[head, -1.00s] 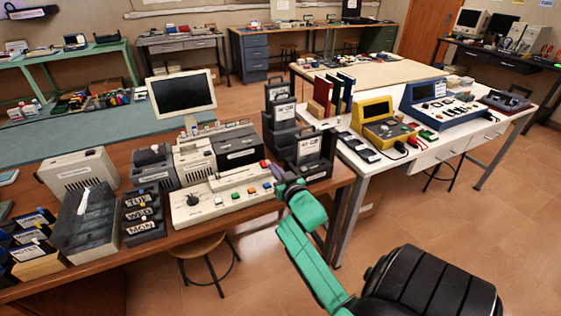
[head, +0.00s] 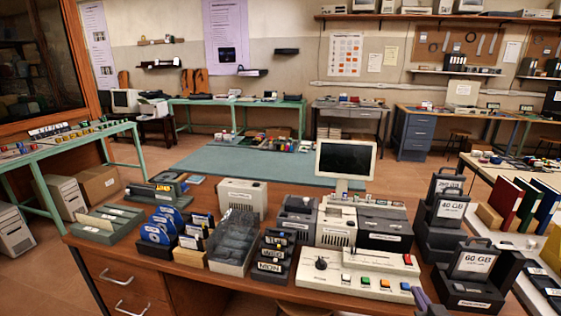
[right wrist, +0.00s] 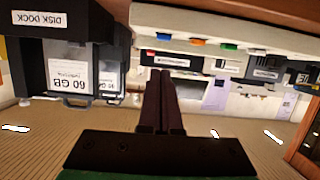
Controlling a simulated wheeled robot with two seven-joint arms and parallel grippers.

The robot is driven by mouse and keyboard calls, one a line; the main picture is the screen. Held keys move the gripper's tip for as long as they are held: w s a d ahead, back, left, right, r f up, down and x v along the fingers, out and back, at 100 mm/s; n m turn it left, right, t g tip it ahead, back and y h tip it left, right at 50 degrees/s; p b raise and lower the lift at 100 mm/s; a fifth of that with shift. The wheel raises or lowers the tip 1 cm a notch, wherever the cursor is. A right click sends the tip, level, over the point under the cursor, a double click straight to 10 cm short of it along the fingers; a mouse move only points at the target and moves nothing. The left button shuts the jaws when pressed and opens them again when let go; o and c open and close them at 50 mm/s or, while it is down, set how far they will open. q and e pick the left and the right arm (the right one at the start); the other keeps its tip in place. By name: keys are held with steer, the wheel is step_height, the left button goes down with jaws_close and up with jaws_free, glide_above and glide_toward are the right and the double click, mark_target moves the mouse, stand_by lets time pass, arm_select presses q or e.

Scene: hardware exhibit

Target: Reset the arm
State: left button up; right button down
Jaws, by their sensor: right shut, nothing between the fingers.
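My right gripper (head: 424,298) shows only as dark purple fingertips at the bottom edge of the head view, in front of the control console's right end. In the right wrist view its two dark fingers (right wrist: 160,100) lie together, shut with nothing between them. The beige control console (head: 360,273), with a black knob and coloured buttons, sits on the wooden desk close beyond the fingertips. A black disk dock (head: 470,298) with a 60 GB disk stands just right of them. It also shows at the left of the wrist view (right wrist: 68,25). My left gripper is out of view.
A monitor (head: 346,160) stands behind the console. Day-labelled black holders (head: 272,262), a grey clear-topped box (head: 232,243) and disk racks crowd the desk's left part. Coloured binders (head: 520,205) stand on the white table at right. Floor shows beyond the desk.

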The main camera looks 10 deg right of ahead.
steer(key=s+a+f+n+g+y, duration=0.3)
steer(key=s+a+f+g, duration=0.2)
steer(key=s+a, duration=0.3)
steer(key=s+a+f+n+g+y, duration=0.2)
steer(key=s+a+f+n+g, duration=0.1)
steer(key=s+a+f+g, duration=0.4)
steer(key=s+f, duration=0.2)
steer(key=f, duration=0.9)
steer(key=s+f, duration=0.2)
steer(key=f, duration=0.9)
steer(key=s+d+f+g, duration=0.1)
steer(key=s+d+f, duration=0.1)
steer(key=s+f, duration=1.1)
steer(key=s, duration=0.3)
steer(key=shift+d+f, duration=0.25)
